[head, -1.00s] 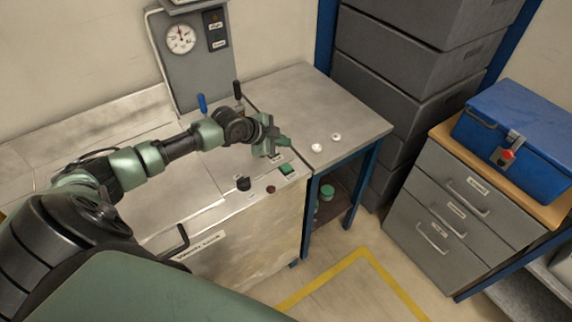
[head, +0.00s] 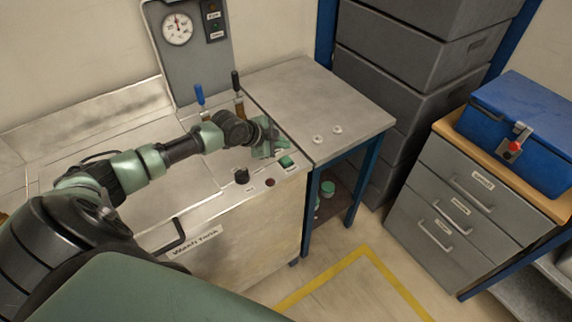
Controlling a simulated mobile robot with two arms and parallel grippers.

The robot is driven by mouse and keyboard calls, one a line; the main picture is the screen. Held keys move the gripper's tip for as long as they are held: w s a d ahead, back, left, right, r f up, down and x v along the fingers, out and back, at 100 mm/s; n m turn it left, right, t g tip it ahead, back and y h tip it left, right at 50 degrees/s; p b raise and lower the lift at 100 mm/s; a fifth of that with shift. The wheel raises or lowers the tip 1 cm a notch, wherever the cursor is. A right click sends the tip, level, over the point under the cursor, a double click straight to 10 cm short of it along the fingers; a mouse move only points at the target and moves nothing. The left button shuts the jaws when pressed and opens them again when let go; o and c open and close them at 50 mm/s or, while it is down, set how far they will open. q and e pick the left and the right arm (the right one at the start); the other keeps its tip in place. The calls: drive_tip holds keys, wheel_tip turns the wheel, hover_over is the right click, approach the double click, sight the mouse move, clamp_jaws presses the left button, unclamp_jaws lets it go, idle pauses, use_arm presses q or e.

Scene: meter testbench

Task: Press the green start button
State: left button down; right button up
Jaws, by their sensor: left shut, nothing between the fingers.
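The green start button (head: 286,162) is a small square green button on the front right of the wash tank's top panel. My left gripper (head: 268,153) is shut and empty, just behind and to the left of the button. It hangs close above the panel; I cannot tell whether it touches anything. A black knob (head: 242,176) and a dark red button (head: 270,183) sit on the panel to the left of the green button. My right gripper is not in view.
The wash tank (head: 235,222) has blue-handled (head: 200,94) and black-handled (head: 236,81) levers behind my gripper. A gauge (head: 177,29) is on the back panel. A grey table (head: 340,110) with two small white pieces stands to the right. Drawers (head: 470,205) stand farther right.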

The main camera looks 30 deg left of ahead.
sight(283, 161)
use_arm(q)
drive_tip(key=shift+f+b, duration=0.95)
drive_tip(key=shift+f, duration=0.85)
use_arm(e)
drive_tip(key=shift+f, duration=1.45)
use_arm(q)
drive_tip(key=shift+f+b, duration=0.3)
drive_tip(key=shift+f, duration=0.05)
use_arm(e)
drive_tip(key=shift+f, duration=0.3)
use_arm(q)
drive_tip(key=shift+f+b, duration=0.4)
drive_tip(key=shift+f, duration=0.1)
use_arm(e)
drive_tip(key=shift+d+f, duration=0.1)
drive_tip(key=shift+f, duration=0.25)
use_arm(q)
drive_tip(key=shift+r, duration=0.15)
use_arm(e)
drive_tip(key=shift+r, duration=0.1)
use_arm(q)
drive_tip(key=shift+r+p, duration=0.7)
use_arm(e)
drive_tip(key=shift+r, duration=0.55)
use_arm(q)
drive_tip(key=shift+r, duration=0.1)
wheel_tip(283, 161, up, 5)
drive_tip(key=p, duration=0.4)
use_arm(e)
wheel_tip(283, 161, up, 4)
